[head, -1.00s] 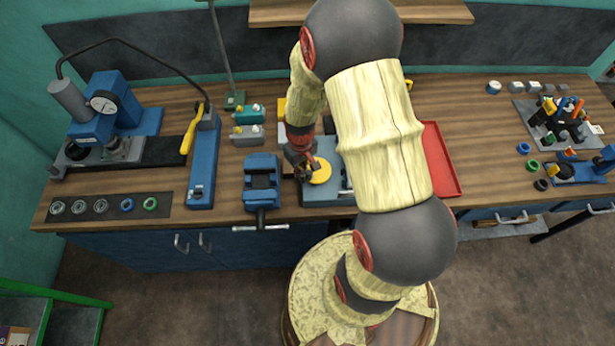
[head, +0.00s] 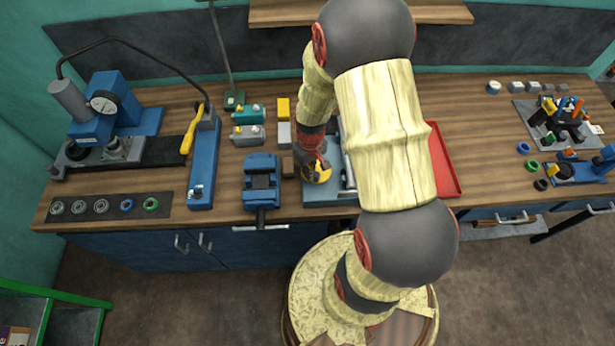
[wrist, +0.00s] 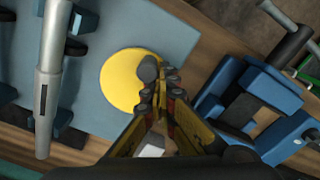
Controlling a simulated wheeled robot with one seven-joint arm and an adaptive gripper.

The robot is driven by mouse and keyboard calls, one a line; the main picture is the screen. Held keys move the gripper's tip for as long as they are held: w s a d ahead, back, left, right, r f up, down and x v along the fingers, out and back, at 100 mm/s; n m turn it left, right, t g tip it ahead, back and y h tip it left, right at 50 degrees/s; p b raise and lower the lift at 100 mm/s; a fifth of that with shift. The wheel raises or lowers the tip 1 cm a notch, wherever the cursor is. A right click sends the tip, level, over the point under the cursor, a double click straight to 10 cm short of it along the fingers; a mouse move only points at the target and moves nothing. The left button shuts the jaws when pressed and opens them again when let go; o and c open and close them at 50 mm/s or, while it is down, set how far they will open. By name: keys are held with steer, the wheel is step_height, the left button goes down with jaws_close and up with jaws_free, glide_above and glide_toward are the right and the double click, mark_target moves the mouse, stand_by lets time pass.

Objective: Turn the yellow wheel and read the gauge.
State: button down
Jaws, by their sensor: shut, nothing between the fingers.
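The yellow wheel (head: 324,177) is a flat round disc on a grey-blue plate (head: 325,197) at the middle of the bench. In the wrist view the yellow wheel (wrist: 118,82) shows nearly whole. My gripper (wrist: 158,76) is shut and empty, its fingertips over the wheel's right edge in that view. Whether they touch it I cannot tell. In the head view my gripper (head: 315,172) covers part of the wheel. A round white-faced gauge (head: 104,102) is on the blue press at the left; its reading is too small to make out.
A blue vise (head: 262,180) stands left of the plate and shows in the wrist view (wrist: 255,100). A silver cylinder (wrist: 48,80) lies across the plate. A red tray (head: 442,160) is to the right, partly behind my arm. Bare bench (head: 485,150) lies beyond it.

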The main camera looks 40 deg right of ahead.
steer(key=shift+s+d, duration=0.55)
steer(key=shift+d, duration=0.2)
steer(key=shift+s+d, duration=0.2)
steer(key=shift+d, duration=0.1)
steer(key=shift+r, duration=0.1)
steer(key=shift+w+a+r+p, duration=0.2)
steer(key=shift+r+p, duration=1.05)
steer(key=shift+r, duration=0.5)
steer(key=shift+w+a+r+p, duration=0.1)
steer(key=shift+a+r+p, duration=0.05)
steer(key=shift+r+p, duration=1.35)
steer(key=shift+r+b, duration=0.15)
steer(key=shift+b, duration=0.15)
